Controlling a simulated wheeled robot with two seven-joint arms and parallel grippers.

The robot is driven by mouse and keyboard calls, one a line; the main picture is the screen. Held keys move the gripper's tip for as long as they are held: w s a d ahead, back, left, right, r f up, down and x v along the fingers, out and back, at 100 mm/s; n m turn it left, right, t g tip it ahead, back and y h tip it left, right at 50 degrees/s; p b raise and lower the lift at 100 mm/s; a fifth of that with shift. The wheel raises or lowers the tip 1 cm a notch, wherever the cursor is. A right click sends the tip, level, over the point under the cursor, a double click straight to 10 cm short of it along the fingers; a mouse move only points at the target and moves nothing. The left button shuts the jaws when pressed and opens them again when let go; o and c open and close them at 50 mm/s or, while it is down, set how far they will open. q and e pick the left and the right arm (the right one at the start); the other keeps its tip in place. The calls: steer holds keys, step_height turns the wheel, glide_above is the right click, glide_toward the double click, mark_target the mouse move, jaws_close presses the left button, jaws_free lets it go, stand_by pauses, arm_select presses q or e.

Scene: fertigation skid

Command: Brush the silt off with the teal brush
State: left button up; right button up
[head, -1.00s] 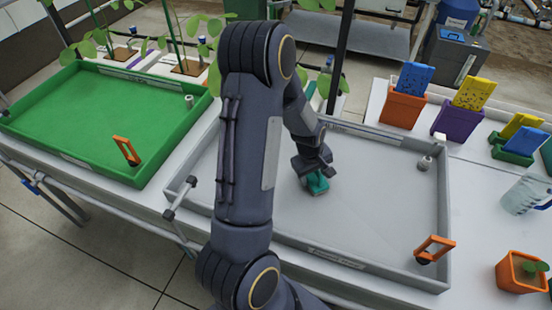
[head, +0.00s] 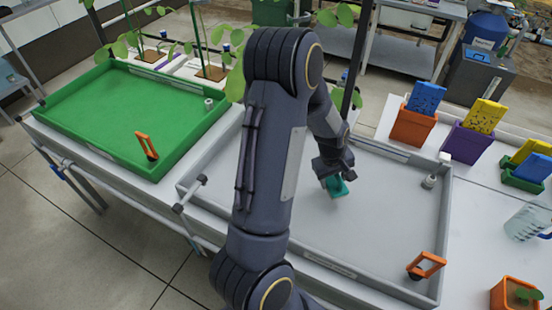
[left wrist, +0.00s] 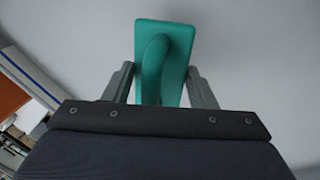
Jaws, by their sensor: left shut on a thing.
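The teal brush (head: 337,187) is in my left gripper (head: 332,176), over the middle of the grey tray (head: 395,288). In the left wrist view the brush (left wrist: 178,38) shows its flat teal back and raised handle between the two fingers of the left gripper (left wrist: 161,88), which is shut on it. Its bristles are hidden, and I cannot tell whether they touch the tray floor. The tray floor looks plain pale grey; I cannot make out silt on it. My left arm hides part of the tray's left side. My right gripper is not in view.
A green tray (head: 75,150) with an orange handle (head: 146,146) stands at left. The grey tray has an orange handle (head: 427,265) and a small white fitting (head: 429,181).

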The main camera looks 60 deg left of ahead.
arm_select(q)
step_height(320, 180, up, 2)
steer(key=shift+p, duration=0.5)
steer(key=shift+r+p, duration=0.3)
steer(key=shift+r, duration=0.15)
